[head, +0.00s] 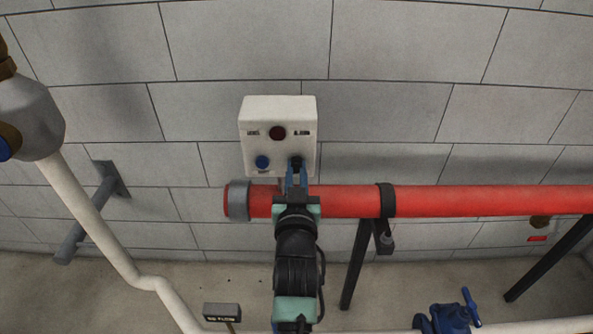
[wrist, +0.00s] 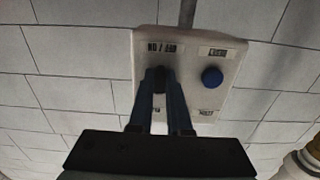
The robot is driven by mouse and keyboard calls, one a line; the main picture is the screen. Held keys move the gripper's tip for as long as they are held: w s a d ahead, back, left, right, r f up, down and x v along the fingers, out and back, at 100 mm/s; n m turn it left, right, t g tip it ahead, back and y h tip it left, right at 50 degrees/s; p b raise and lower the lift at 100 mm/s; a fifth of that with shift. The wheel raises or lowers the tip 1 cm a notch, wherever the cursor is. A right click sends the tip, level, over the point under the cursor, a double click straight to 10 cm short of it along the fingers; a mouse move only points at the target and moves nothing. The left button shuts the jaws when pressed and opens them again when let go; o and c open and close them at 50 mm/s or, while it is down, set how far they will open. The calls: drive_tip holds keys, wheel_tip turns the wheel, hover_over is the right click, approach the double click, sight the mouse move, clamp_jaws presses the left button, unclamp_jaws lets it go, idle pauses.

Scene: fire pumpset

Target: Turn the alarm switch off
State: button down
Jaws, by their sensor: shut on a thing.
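The alarm switch is a small black knob (head: 296,161) at the lower right of a white control box (head: 278,109) on the wall. In the wrist view the knob (wrist: 159,79) sits between my blue fingertips, below a printed label. My gripper (head: 297,172) reaches the box from below and is shut on the knob; it also shows in the wrist view (wrist: 161,76). The fingers hide part of the knob, so I cannot tell which way it points.
The box also carries a dark red lamp (head: 278,133) and a blue button (head: 262,162), left of the knob in the head view. A red pipe (head: 450,200) runs along the wall behind my arm. A white pipe (head: 90,215) stands at left. A blue valve (head: 450,317) sits lower right.

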drive_tip(key=shift+f, duration=0.1)
drive_tip(key=c, duration=0.9)
unclamp_jaws()
drive_tip(key=s+b, duration=0.1)
drive_tip(key=s, duration=1.2)
wheel_tip(320, 180, up, 28)
drive_tip(key=t+p, duration=0.2)
drive_tip(key=t, duration=0.3)
drive_tip(key=s+r+t, duration=0.1)
drive_tip(key=s+r, duration=0.2)
drive_tip(key=r, duration=0.3)
drive_tip(key=s+r+t, duration=0.2)
drive_tip(key=s+r, duration=0.2)
drive_tip(key=r, duration=0.2)
drive_tip(key=s+r+t, duration=0.1)
drive_tip(key=s+r, duration=0.3)
drive_tip(key=r, duration=0.2)
drive_tip(key=shift+s+r+p, duration=0.15)
drive_tip(key=shift+r+p, duration=0.25)
